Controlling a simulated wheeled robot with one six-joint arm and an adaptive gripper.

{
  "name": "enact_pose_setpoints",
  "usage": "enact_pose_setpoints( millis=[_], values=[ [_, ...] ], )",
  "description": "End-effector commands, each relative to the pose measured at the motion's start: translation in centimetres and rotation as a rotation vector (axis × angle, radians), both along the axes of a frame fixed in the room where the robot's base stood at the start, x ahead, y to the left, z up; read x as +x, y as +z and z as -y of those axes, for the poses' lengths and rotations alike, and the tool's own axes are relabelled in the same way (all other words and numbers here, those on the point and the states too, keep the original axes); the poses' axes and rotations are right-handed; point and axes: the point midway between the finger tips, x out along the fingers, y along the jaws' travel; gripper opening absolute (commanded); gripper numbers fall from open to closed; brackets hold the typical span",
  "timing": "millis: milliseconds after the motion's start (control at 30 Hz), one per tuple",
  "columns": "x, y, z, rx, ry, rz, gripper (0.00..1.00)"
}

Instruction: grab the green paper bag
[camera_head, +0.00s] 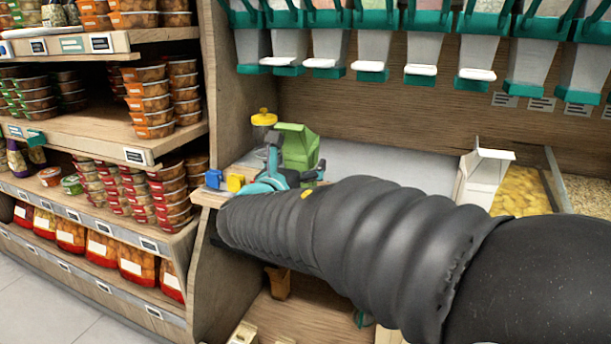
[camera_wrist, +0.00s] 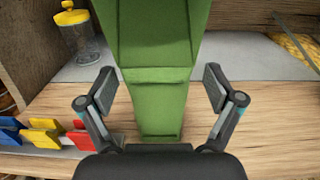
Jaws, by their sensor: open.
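The green paper bag (camera_head: 299,146) stands on the wooden counter in the head view, just beyond my gripper. In the wrist view the green bag (camera_wrist: 158,75) fills the upper middle, upright, its lower end on the wood between my two fingers. My gripper (camera_wrist: 159,90) is open, with one finger to each side of the bag and a visible gap on both sides. In the head view my gripper (camera_head: 278,175) is partly hidden by my own dark arm, which also covers part of the counter.
A clear jar with a yellow lid (camera_wrist: 80,35) stands left of the bag. Blue, yellow and red clips (camera_wrist: 45,134) sit at the lower left. A bin of yellow food (camera_head: 522,192) is to the right. Dispensers (camera_head: 370,55) hang above. Stacked tubs (camera_head: 150,95) fill the left shelves.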

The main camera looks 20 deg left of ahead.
Motion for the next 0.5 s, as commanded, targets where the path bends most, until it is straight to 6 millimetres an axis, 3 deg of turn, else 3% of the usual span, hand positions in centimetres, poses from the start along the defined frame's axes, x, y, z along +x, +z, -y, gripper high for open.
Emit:
enact_pose_setpoints(
  millis=[300,500],
  values=[
    [4.1,0.0,0.0,0.001,-0.002,0.000,0.91],
    [4.3,0.0,0.0,0.001,-0.001,0.000,0.91]
  ],
)
